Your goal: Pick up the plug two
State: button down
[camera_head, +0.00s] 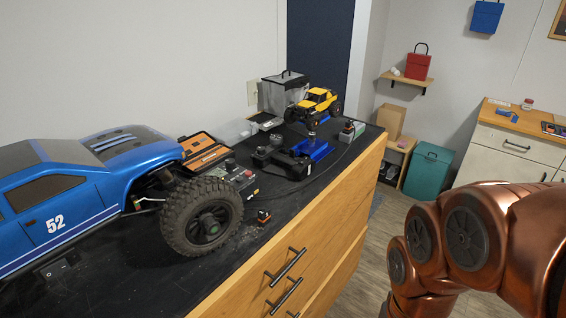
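A small black and orange piece (263,216), perhaps a plug, lies on the dark top of the workbench (300,205) near its front edge, right of the blue truck's wheel. A similar small dark piece with orange (347,127) sits farther back by a grey-green box (352,131). I cannot tell which of them, if either, is plug two. My copper-coloured arm fills the lower right, off the bench's front side. My gripper is not in view.
A large blue truck (60,215) with a big black tyre (203,218) takes up the left of the bench. An orange-black case (205,150), a blue stand (316,148) and a yellow crawler (315,103) stand farther back. Bare floor (375,240) lies right of the bench.

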aim_at(348, 126)
jog(key=z, duration=1.05)
jog(key=i, duration=1.4)
jog(key=u, duration=3.2)
